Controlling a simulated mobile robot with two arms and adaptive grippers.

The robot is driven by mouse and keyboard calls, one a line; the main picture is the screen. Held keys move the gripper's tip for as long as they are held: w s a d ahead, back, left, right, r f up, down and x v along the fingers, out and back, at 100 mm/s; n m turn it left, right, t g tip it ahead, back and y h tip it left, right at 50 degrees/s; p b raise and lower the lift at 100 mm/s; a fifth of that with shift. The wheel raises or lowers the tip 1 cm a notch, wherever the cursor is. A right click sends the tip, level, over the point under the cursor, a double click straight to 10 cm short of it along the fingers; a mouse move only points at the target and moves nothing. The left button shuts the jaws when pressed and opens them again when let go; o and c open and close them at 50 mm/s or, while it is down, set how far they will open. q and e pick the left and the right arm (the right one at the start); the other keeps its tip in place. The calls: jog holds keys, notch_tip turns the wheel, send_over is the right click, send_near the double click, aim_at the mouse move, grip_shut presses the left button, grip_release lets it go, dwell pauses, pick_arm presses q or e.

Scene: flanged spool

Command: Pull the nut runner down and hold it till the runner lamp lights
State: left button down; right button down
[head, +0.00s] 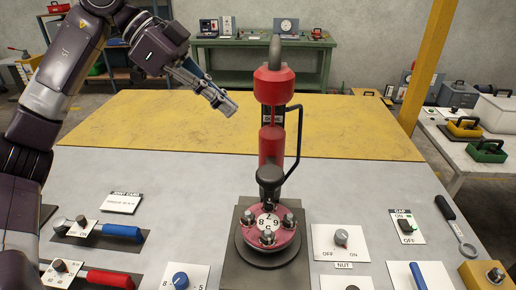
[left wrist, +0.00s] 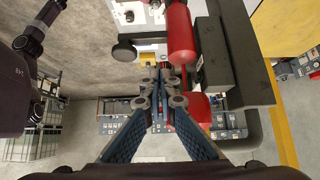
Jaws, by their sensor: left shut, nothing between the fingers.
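The nut runner (head: 274,88) is a red upright tool over the middle of the bench, with a grey tip on top and a dark bent bar (head: 297,140) at its right side. Its dark lower end (head: 270,176) stands over a pink flange (head: 268,232) with several nuts and numbers on its white centre. My left gripper (head: 230,106) is shut and empty, left of the runner's upper red part and apart from it. In the left wrist view its fingers (left wrist: 163,85) meet, with the red runner body (left wrist: 181,42) just beyond. I cannot make out a runner lamp. My right gripper is not in view.
A blue-handled lever (head: 123,231) and a red-handled lever (head: 108,278) lie at the left. A NUT switch (head: 341,238), a GAP switch (head: 407,226) and a wrench (head: 456,226) are at the right. The yellow surface (head: 150,125) behind is clear.

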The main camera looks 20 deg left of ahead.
pick_arm(q)
jog(key=p, duration=0.2)
send_over(272, 162)
jog(key=a, duration=0.3)
notch_tip(272, 162, down, 6)
jog(key=shift+s+f+p, duration=0.2)
jog(key=shift+f, duration=0.9)
jog(key=shift+s+f+p, duration=0.2)
jog(key=shift+f, duration=0.9)
